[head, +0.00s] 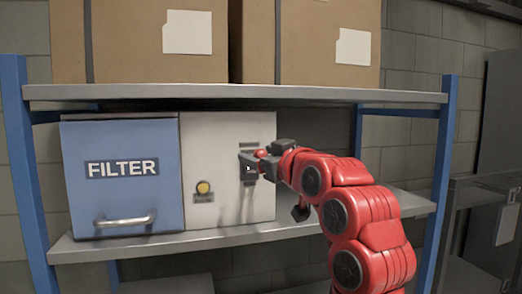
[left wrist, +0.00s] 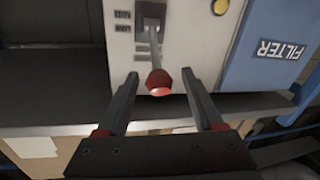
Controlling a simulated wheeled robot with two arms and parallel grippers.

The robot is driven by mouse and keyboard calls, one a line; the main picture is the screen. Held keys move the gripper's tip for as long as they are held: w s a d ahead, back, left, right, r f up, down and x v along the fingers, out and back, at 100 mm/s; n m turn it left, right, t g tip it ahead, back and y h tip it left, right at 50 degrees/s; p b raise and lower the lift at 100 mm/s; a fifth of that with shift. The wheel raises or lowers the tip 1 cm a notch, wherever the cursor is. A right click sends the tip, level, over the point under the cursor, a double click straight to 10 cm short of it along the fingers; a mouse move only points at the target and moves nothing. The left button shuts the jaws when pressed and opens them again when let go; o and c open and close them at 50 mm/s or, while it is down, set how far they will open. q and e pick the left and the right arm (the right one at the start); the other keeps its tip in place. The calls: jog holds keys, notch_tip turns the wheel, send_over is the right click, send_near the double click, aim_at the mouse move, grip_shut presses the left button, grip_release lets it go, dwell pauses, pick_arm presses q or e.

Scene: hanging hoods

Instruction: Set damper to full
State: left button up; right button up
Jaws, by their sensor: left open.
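The damper lever has a grey shaft and a red knob (left wrist: 158,83) and comes out of a dark slotted plate (left wrist: 151,18) on a pale panel. In the head view the dark plate (head: 247,166) is on the panel's right part, partly covered by my gripper. My left gripper (left wrist: 160,73) is open, its two fingers on either side of the knob with a gap on both sides. In the head view the left gripper (head: 272,165) is right at the lever, on the end of the red arm. My right gripper is out of view.
The pale panel (head: 212,150) also carries a yellow button (head: 203,188). Beside it is a blue FILTER box (head: 122,190) with a handle. A shelf (head: 200,93) bearing cardboard boxes (head: 155,45) hangs close above. A lower shelf edge (head: 170,243) runs below.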

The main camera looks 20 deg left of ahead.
pick_arm(q)
jog(key=shift+c, duration=0.2)
grip_shut()
dwell(1.1)
